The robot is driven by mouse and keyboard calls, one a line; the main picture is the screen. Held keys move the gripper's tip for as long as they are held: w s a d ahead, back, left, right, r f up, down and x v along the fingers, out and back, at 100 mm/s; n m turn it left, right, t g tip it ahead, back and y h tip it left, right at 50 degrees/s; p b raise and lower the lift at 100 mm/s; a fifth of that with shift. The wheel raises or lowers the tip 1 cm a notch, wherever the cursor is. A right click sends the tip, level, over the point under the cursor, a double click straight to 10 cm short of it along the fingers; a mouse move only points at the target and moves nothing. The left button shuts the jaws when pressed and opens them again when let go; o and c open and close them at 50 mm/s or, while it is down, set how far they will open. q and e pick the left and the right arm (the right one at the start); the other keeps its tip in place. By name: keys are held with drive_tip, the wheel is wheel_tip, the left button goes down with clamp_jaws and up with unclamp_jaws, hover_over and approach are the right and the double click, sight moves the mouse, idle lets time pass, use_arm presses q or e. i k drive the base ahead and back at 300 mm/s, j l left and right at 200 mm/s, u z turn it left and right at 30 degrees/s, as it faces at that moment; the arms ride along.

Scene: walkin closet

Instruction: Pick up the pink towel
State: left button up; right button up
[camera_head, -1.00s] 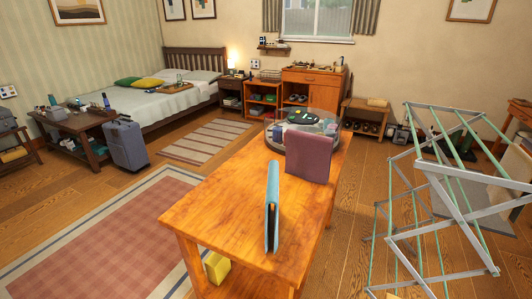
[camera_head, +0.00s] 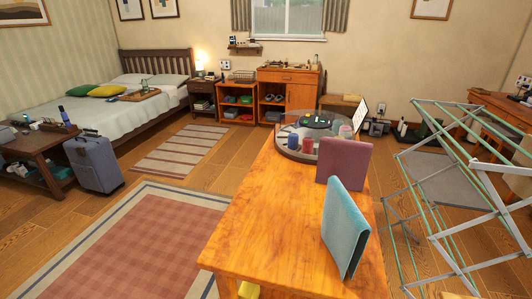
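A dusky pink or mauve folded towel (camera_head: 343,163) stands upright on the wooden table (camera_head: 262,215), toward its right side. A light blue folded towel (camera_head: 344,228) stands upright in front of it, nearer to me, and covers a small part of its lower edge. Neither of my grippers shows in the head view.
A round clear-walled tray (camera_head: 297,153) with several small items sits at the table's far end. A metal drying rack (camera_head: 462,190) stands close on the right. A grey suitcase (camera_head: 94,163), bed (camera_head: 150,100) and rug (camera_head: 140,235) lie to the left.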

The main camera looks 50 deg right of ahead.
sight(348, 161)
drive_tip(key=i+j+u, duration=0.25)
drive_tip(key=i, duration=0.3)
drive_tip(key=i+u, duration=0.25)
drive_tip(key=i, duration=0.3)
drive_tip(key=i+z, duration=0.9)
drive_tip(key=i+j+z, duration=0.25)
drive_tip(key=z, duration=0.2)
drive_tip(key=i+l+z, duration=0.15)
drive_tip(key=i+z, duration=1.05)
drive_tip(key=i+j+z, duration=0.25)
drive_tip(key=z, duration=0.15)
drive_tip(key=i+j+z, duration=0.1)
drive_tip(key=z, duration=0.4)
drive_tip(key=i+j+z, duration=0.1)
drive_tip(key=z, duration=0.4)
drive_tip(key=j+z, duration=0.25)
drive_tip(key=z, duration=0.2)
drive_tip(key=i+j+z, duration=0.1)
drive_tip(key=z, duration=0.4)
drive_tip(key=j+z, duration=0.3)
drive_tip(key=z, duration=0.2)
